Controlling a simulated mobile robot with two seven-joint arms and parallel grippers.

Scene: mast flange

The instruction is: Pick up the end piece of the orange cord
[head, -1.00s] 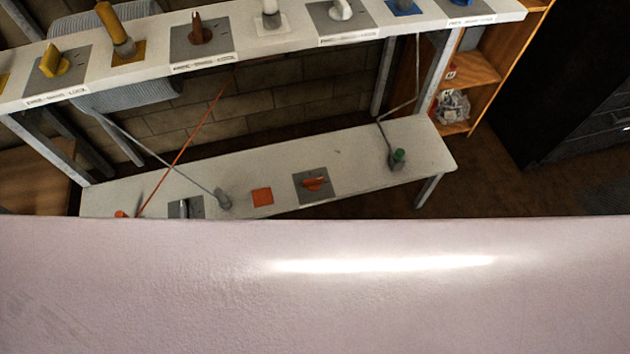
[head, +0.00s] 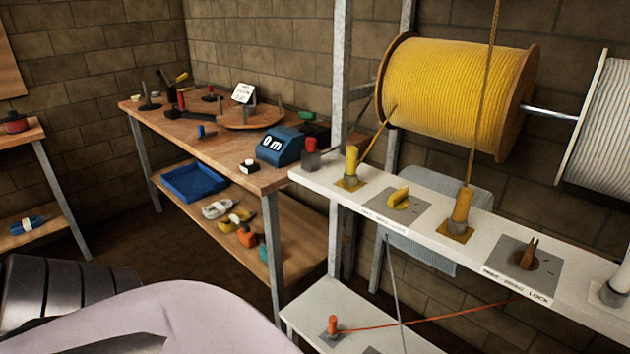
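The orange cord (head: 430,324) runs as a thin line above the low white shelf, rising slightly to the right and passing behind the upper white shelf. At its left end is a small orange end piece (head: 333,325), upright on a dark base at the left of the low white shelf (head: 318,302). Neither gripper is in view. My pale body and a dark arm link fill the bottom left, apart from the end piece in the picture.
The upper white shelf (head: 480,238) overhangs the low one and holds yellow and brown pieces. A yellow cord spool (head: 455,90) hangs behind it. A wooden workbench (head: 235,150) with a blue counter (head: 279,147) stands left. Grey posts flank the shelves.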

